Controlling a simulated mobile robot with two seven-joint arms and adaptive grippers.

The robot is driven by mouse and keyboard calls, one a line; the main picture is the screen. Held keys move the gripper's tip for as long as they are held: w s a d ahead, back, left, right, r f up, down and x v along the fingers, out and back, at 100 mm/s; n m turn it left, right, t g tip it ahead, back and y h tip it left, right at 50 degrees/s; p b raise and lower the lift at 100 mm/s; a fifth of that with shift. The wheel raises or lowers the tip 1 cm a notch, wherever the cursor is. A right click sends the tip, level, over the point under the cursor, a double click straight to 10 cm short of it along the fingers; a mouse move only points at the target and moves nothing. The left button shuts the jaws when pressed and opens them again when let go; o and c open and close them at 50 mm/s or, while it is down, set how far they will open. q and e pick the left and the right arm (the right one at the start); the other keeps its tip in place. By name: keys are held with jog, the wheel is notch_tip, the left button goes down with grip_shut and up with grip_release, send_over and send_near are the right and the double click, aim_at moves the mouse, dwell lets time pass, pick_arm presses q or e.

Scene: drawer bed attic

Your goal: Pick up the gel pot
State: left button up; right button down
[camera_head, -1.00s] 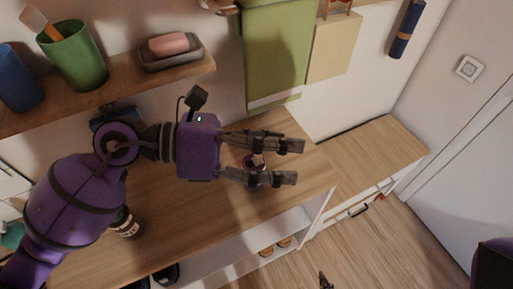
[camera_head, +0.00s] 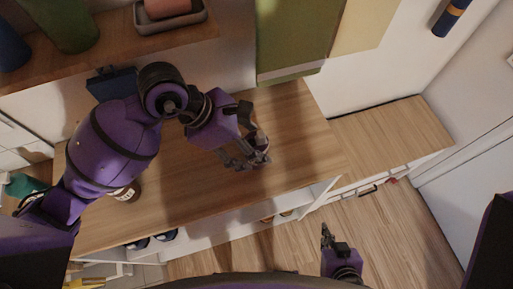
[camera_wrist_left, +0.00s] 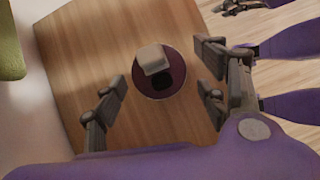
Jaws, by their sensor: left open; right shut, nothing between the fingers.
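The gel pot looks like a small, round, dark maroon pot (camera_wrist_left: 143,88) with a pale block-like part on top, standing on the wooden top (camera_wrist_left: 75,60) in the left wrist view. My left gripper (camera_head: 250,157) is open above the wooden top, with its fingers on either side of the pot. In the left wrist view, gaps show between the pot and both fingers. In the head view, the fingers mostly hide the pot. My right gripper (camera_head: 326,236) is shut and empty, low at the front, over the floor, away from the pot.
A dark labelled jar (camera_head: 127,193) stands beside my left arm. A wall shelf (camera_head: 110,50) holds a soap dish (camera_head: 172,22) and cups above. A green towel (camera_head: 290,45) hangs behind. A lower wooden bench (camera_head: 390,135) lies right. The top right of the gripper is clear.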

pick_arm(q)
jog(key=shift+x, duration=1.3)
jog(key=c, duration=1.3)
jog(key=shift+r, duration=0.15)
